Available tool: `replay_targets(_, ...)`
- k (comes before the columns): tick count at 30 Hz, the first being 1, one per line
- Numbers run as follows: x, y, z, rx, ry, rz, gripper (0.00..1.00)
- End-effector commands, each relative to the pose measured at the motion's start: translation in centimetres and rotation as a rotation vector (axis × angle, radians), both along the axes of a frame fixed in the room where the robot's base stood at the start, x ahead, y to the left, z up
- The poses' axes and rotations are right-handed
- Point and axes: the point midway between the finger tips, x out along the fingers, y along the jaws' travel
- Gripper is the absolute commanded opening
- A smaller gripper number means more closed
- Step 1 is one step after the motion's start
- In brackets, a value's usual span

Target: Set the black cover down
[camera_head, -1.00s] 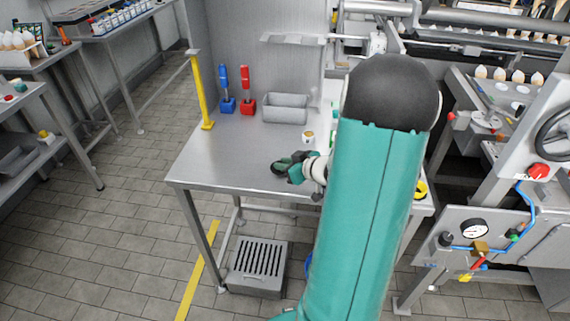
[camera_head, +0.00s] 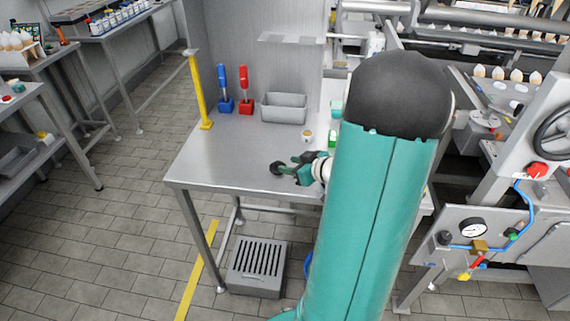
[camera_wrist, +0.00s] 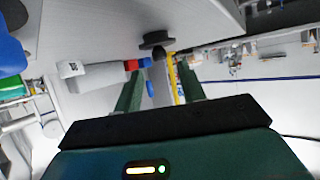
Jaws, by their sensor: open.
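The black cover (camera_head: 277,169) is a dark round disc near the front edge of the steel table (camera_head: 215,168). It also shows in the wrist view (camera_wrist: 155,38), with a dark knob pointing toward my gripper. My gripper (camera_head: 290,168) is to the right of the cover, low over the table. In the wrist view my gripper's two green fingers (camera_wrist: 159,70) are apart, with the knob just beyond their tips. The gripper is open and holds nothing. The cover appears to rest on the table, apart from the fingers. My arm hides the table's right side.
A small cup (camera_head: 307,136) stands behind my gripper. A yellow post (camera_head: 200,95) marks the left edge. The table's left middle is clear.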

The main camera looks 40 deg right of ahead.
Motion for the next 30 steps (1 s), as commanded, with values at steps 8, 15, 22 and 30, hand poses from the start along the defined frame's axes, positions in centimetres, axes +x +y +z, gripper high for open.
replay_targets(8,-5.4,-0.4,2.7,-0.003,0.000,-0.003,0.40)
replay_targets(15,-7.3,-0.5,3.6,-0.001,0.000,0.000,0.40)
replay_targets(22,-6.7,-0.5,4.1,-0.029,0.006,-0.012,0.40)
replay_targets(30,-0.4,1.1,11.0,-0.304,0.057,-0.211,0.40)
